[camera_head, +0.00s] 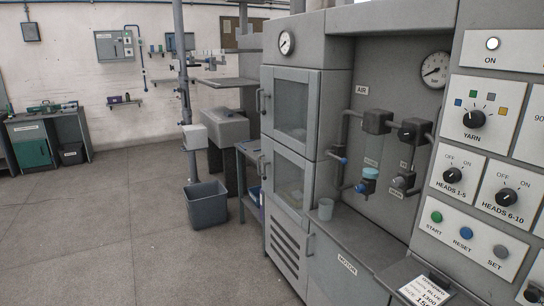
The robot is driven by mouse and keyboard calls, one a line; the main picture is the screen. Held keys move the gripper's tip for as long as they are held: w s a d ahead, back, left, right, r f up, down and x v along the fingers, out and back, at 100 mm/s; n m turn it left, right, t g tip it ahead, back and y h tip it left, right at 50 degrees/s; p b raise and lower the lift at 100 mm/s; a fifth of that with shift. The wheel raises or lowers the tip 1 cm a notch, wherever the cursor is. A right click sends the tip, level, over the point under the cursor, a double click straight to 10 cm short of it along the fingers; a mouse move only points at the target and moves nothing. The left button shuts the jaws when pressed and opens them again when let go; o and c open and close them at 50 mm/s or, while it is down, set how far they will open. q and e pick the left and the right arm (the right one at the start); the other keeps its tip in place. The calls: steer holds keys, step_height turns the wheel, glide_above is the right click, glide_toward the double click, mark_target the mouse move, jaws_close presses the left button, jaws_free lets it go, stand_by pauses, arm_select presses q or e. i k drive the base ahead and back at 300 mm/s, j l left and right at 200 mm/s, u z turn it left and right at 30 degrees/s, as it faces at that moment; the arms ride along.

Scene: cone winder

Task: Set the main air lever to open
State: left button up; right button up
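The air panel is a grey recess marked by a white AIR label (362,90). On the vertical pipe at its left, a small valve with a blue part (343,160) has a short grey piece pointing left; this may be the main air lever, but it is too small to tell its setting. Dark blocks, one with a round knob (408,131), sit on the upper pipe. A blue-topped cup-like part (369,179) and a small grey valve (404,181) sit lower. Neither of my grippers is in view.
A control panel with a YARN knob (474,119) stands at the right. A pressure gauge (434,70) is above the pipes.

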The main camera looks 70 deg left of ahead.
mark_target(345, 161)
steer(key=u, duration=1.85)
steer(key=i+j, duration=0.25)
steer(key=i, duration=0.15)
steer(key=i+j, duration=0.25)
steer(key=i, duration=0.2)
